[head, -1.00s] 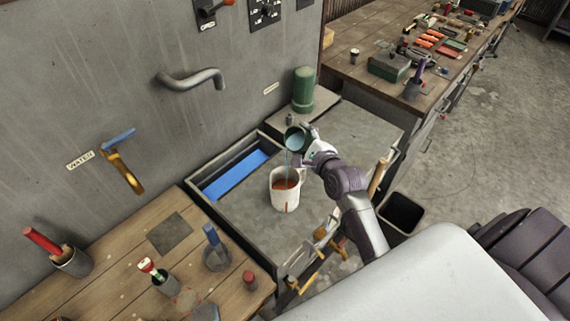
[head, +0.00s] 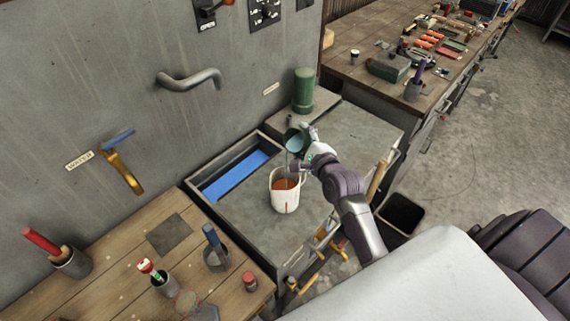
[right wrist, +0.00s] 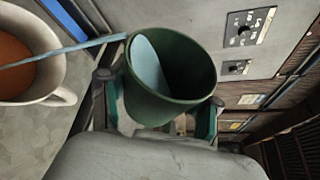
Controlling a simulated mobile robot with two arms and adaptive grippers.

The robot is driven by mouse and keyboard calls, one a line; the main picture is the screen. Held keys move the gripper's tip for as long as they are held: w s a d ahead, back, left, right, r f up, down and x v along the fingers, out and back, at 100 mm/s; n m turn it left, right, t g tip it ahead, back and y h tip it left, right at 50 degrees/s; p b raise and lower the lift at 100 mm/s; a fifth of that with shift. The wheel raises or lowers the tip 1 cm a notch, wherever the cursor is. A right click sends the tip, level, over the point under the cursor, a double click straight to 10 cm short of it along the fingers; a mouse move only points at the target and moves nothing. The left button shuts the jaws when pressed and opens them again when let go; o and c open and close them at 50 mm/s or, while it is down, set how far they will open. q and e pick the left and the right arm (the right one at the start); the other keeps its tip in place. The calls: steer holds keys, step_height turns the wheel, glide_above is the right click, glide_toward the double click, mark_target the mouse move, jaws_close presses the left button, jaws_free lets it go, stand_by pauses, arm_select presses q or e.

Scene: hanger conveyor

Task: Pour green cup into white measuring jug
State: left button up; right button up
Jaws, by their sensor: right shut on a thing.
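The green cup (head: 296,141) is tilted to the left in my right gripper (head: 308,148), above the grey counter. In the right wrist view the green cup (right wrist: 166,95) lies between the fingers of my right gripper (right wrist: 160,92), with pale blue liquid inside. A thin blue stream runs from its rim. The white measuring jug (head: 285,197) stands upright on the counter below, with reddish-brown contents. The stream falls over the jug's opening. The jug's rim and handle also show in the right wrist view (right wrist: 62,97). My left gripper is out of view.
A sink with a blue bottom (head: 236,176) lies left of the jug. A green cylinder (head: 303,90) stands behind the cup. A wooden bench (head: 120,270) with tool holders is at the front left. A dark bin (head: 401,213) stands right of the counter.

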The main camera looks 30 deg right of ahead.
steer(key=shift+n, duration=0.5)
steer(key=shift+a+f+n+t+h+b, duration=0.15)
steer(key=shift+n+t+h+b, duration=0.25)
steer(key=shift+b, duration=0.2)
stand_by(0.4)
steer(key=shift+f+n+b, duration=0.15)
steer(key=shift+n+b, duration=0.25)
stand_by(0.8)
steer(key=shift+s+a+n+t, duration=0.1)
steer(key=shift+n+t, duration=0.2)
steer(key=shift+a+f+n+b, duration=0.1)
steer(key=shift+n+b, duration=0.2)
steer(key=shift+b, duration=0.25)
stand_by(0.5)
steer(key=shift+a+f+n+t+b, duration=0.15)
steer(key=shift+n+t+b, duration=0.15)
steer(key=shift+n+b, duration=0.25)
